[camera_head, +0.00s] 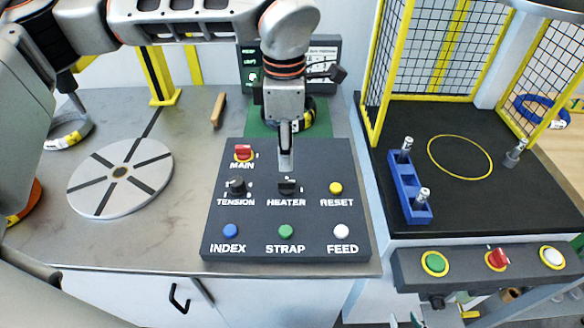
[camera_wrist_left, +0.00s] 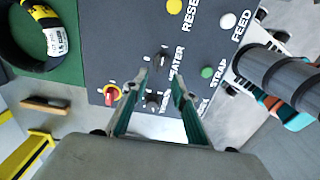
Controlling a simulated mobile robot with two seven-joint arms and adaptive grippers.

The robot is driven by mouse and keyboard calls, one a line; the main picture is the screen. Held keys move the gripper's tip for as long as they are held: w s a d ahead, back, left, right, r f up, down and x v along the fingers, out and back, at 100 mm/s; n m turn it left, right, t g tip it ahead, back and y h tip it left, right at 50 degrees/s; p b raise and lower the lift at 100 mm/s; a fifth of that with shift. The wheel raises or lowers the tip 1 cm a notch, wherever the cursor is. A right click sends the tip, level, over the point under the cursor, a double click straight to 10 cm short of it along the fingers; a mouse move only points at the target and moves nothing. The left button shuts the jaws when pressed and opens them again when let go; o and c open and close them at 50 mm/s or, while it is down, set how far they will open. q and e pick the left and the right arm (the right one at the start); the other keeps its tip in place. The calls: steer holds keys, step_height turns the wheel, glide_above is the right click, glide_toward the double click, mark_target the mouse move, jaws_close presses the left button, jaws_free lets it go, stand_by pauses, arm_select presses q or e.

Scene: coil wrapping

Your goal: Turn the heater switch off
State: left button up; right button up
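The heater switch (camera_head: 289,187) is a black knob above the HEATER label on the dark control panel (camera_head: 255,212). It also shows in the left wrist view (camera_wrist_left: 161,60), just beyond my fingertips. Its exact setting is too small to tell. My left gripper (camera_head: 286,165) points down above the panel, just behind the heater switch in the head view. In the left wrist view its two fingers (camera_wrist_left: 160,84) are apart with nothing between the tips. What seems to be part of my right gripper (camera_head: 415,320) shows at the bottom edge of the head view; its fingers cannot be made out.
The red main switch (camera_head: 243,153) and tension knob (camera_head: 237,187) lie left of the heater; the yellow reset button (camera_head: 335,188) lies right. The blue index (camera_head: 231,231), green strap (camera_head: 286,232) and white feed (camera_head: 341,231) buttons line the front. A round turntable (camera_head: 120,172) stands left.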

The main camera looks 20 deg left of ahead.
mark_target(286, 181)
arm_select(q)
step_height(286, 181, down, 8)
steer(key=shift+s+r, duration=0.15)
steer(key=shift+r, duration=0.05)
stand_by(0.3)
jaws_close()
